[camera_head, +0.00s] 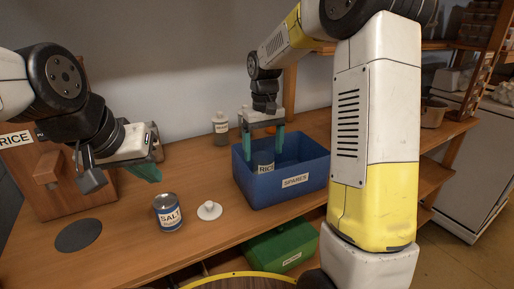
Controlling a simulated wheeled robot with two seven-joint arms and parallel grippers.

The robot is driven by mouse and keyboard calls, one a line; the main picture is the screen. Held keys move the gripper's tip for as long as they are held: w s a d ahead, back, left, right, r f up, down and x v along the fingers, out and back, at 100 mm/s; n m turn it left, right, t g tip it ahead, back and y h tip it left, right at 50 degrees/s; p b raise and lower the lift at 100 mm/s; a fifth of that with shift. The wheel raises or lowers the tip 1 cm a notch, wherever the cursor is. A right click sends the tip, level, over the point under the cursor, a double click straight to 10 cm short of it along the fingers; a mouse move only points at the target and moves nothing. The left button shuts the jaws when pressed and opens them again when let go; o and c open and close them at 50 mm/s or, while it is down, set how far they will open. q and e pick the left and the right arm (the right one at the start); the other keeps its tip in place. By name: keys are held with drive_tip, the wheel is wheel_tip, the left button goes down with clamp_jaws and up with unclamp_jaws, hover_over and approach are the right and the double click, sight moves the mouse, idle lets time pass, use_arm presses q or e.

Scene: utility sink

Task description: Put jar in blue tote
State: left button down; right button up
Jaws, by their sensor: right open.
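The blue tote (307,173), labelled SPARES, stands on the wooden counter. A jar labelled RICE (266,168) is inside it, near its left side; the tote wall hides its lower part. My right gripper (263,148) points down over the tote, its teal fingers apart on either side of the jar's upper part. Its jaws are open; I cannot tell whether a finger touches the jar. My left gripper (150,174) hangs over the counter at the left, away from the tote; its finger gap is not clear from this side.
A SALT can (168,213) and a white lid-like piece (209,211) stand left of the tote. A container with a white top (220,126) stands behind. A dark disc (79,235) lies front left. A green bin (280,246) sits below the counter.

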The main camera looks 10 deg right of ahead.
wheel_tip(320, 180, up, 11)
drive_tip(key=s+d+m+t+y, duration=0.1)
drive_tip(key=s+t, duration=0.2)
drive_tip(key=s, duration=0.8)
drive_tip(key=s+d+f+m+t+y, duration=0.1)
drive_tip(key=s+d+t, duration=0.1)
drive_tip(key=s, duration=1)
drive_tip(key=shift+f+m+t, duration=0.25)
drive_tip(key=shift+m+t, duration=0.15)
drive_tip(key=shift+t, duration=0.2)
drive_tip(key=shift+s+d, duration=0.1)
